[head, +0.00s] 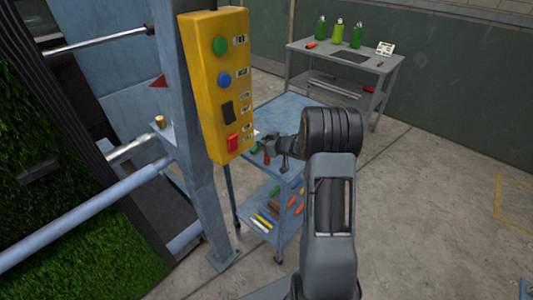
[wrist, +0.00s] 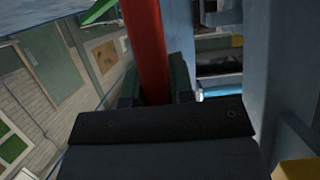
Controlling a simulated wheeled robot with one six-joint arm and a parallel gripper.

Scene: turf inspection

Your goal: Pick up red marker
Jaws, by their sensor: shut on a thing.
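The red marker (wrist: 147,45) stands out as a long red cylinder in the wrist view, running up from between my fingers to the top edge. My gripper (wrist: 155,88) is shut on it, one dark finger on each side. The marker's lower part is hidden behind the gripper body. In the head view my gripper (head: 277,147) is over the top shelf of the blue cart (head: 290,108), beside the yellow control box. A small bit of red shows just below it there. The marker's ends are not clear in either view.
The yellow control box (head: 214,85) on a grey post (head: 187,130) stands close to the left of my gripper. The cart's lower shelf holds several coloured tools. A back bench (head: 350,62) carries green bottles. A green pointed thing (wrist: 99,11) shows near the marker. Floor at right is clear.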

